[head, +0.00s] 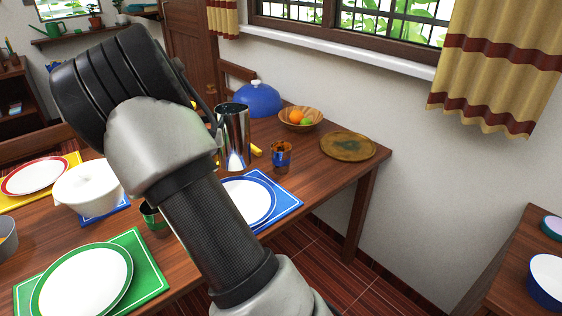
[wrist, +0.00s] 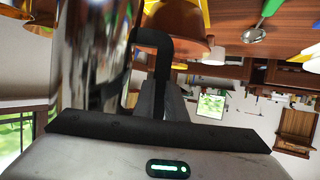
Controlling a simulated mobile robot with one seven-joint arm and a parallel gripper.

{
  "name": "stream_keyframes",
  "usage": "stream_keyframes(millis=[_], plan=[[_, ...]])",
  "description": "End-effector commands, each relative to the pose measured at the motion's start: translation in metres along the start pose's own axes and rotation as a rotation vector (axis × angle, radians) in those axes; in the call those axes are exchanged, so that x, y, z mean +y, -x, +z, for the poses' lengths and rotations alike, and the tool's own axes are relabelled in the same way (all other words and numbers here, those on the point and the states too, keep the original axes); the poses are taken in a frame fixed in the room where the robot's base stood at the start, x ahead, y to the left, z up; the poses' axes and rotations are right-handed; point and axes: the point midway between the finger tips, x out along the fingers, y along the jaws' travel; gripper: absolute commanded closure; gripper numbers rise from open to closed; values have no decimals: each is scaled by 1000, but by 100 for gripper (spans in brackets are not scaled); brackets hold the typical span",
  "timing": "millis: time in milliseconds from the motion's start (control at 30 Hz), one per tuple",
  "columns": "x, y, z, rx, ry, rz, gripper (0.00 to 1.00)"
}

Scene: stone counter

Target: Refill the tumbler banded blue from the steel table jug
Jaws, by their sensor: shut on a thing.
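The steel table jug (head: 234,138) looks upright in the head view, above or on the far part of the wooden table; I cannot tell whether its base touches. Its shiny body fills the left of the wrist view (wrist: 92,65). My gripper (wrist: 162,88) is shut on the jug's dark handle (wrist: 152,38); in the head view my arm hides the fingers. The tumbler banded blue (head: 281,157) stands upright on the table, just right of the jug and apart from it. Its contents cannot be made out.
A blue-rimmed plate (head: 245,202) lies in front of the tumbler. Behind stand a blue dome (head: 258,99), a fruit bowl (head: 300,119) and a round board (head: 348,146). The table's right edge is near.

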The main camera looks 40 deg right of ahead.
Motion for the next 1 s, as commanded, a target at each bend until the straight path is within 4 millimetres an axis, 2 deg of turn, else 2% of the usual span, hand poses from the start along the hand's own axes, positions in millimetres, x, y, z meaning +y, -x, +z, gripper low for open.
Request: stream_keyframes(millis=[33,233,667,1000], plan=[[-1,-7,1,12,1,4,100],[0,-16,-1,11,-7,21,100],[1,-17,-3,10,-15,22,100],[7,-16,-6,14,-124,-21,100]])
